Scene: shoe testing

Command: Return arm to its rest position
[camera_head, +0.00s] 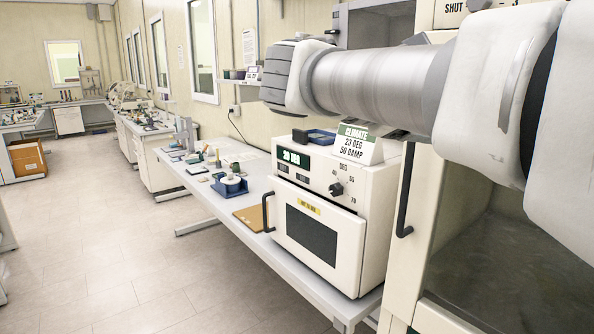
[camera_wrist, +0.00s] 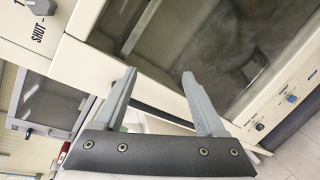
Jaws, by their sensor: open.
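My gripper (camera_wrist: 158,82) shows in the wrist view with its two grey fingers spread apart and nothing between them. Beyond the fingers is the front of a large cream cabinet with a dark glass window (camera_wrist: 205,45). In the head view my arm (camera_head: 375,88) stretches across the upper right, in front of that cabinet and above the small white oven. The gripper itself does not show in the head view.
A white oven (camera_head: 318,236) with its door shut stands on a bench (camera_head: 205,192). A "CLIMATE" card (camera_head: 357,145) and a blue tray (camera_head: 313,137) sit on top. The cabinet's dark window (camera_head: 500,225) is close at right. The floor (camera_head: 100,240) at left is clear.

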